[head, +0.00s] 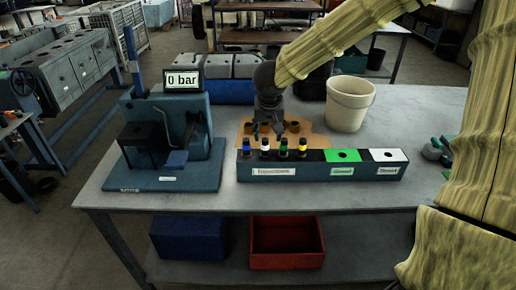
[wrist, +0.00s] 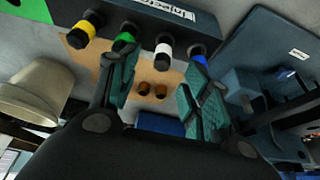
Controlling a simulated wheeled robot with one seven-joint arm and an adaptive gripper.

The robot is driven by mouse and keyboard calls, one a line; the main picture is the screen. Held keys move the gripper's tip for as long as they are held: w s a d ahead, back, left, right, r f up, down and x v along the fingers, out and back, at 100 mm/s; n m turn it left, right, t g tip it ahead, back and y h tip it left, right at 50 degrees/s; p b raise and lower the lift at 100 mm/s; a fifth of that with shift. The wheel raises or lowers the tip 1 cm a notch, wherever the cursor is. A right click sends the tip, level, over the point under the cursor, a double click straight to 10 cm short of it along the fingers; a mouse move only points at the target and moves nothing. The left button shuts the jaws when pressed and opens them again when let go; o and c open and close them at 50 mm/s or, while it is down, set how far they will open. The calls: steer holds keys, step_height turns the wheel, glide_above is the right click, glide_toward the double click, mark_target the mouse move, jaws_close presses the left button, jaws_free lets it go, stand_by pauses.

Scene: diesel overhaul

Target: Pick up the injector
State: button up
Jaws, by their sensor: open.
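Several injectors stand upright in a row in a dark rack (head: 225,172) with a white label at the table's front. They have differently coloured bands: a blue injector (head: 246,147), a white injector (head: 265,146), a green injector (head: 283,148) and a yellow injector (head: 302,147). My gripper (head: 267,133) is open and empty, pointing down just behind and above the row, near the white injector. In the wrist view, the white injector (wrist: 165,46) shows beyond and between the parted teal fingers (wrist: 158,75); the green injector (wrist: 124,42) is beside the left finger.
The rack's right end has a green section (head: 343,156) and a white section (head: 388,155). Behind it are a tan mat with brown cups (head: 292,127) and a cream bucket (head: 349,103). A test stand (head: 165,125) reading "0 bar" stands left.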

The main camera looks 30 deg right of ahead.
mark_target(265, 147)
steer(key=x, duration=0.4)
steer(key=shift+w+a+f, duration=0.1)
steer(key=shift+w+f, duration=0.1)
steer(key=shift+f, duration=0.3)
steer(key=shift+s, duration=0.2)
steer(key=x, duration=0.3)
steer(key=shift+w+f, duration=0.3)
steer(key=shift+w, duration=0.1)
steer(key=shift+w+f, duration=0.2)
steer(key=shift+f, duration=0.45)
steer(key=shift+c, duration=0.2)
jaws_close()
